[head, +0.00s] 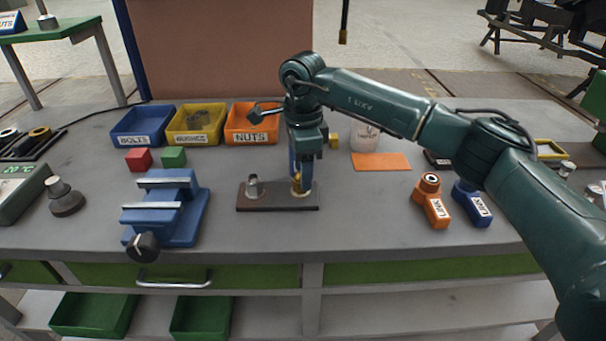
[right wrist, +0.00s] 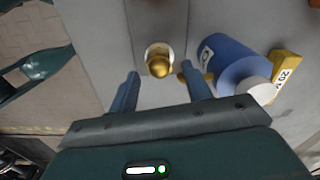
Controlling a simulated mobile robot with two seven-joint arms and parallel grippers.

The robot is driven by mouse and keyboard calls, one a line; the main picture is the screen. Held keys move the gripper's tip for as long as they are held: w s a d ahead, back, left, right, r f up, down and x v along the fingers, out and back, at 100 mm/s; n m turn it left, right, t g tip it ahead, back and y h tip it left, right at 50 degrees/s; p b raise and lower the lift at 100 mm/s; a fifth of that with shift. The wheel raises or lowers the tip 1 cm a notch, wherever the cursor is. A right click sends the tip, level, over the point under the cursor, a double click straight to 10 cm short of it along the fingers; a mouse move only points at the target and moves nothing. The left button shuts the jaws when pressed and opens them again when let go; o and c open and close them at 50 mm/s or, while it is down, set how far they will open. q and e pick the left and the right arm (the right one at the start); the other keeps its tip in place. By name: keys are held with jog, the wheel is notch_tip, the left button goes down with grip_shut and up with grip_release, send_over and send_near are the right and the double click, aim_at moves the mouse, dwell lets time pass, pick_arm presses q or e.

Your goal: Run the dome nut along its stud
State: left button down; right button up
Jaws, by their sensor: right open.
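A brass dome nut (right wrist: 158,66) sits over a pale round washer or seat on the dark base plate (head: 277,207). In the head view the nut (head: 296,186) is partly hidden by my right gripper (head: 302,184), at the plate's right end. The right gripper is open, its fingers pointing down at the nut. In the right wrist view the nut lies between and just beyond the fingertips (right wrist: 160,76), with gaps on both sides. The stud under the nut is hidden. A silver fitting (head: 253,187) stands at the plate's left end. My left gripper is not in view.
A blue cylinder (right wrist: 232,66) stands close to the right finger in the wrist view, beside a yellow block (right wrist: 287,68). A blue vise (head: 170,215) stands left of the plate. Bins, including the orange nuts bin (head: 250,136), line the back. The bench front is clear.

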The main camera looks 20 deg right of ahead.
jog(key=shift+f, duration=1.25)
jog(key=shift+c, duration=0.4)
jog(key=c, duration=0.9)
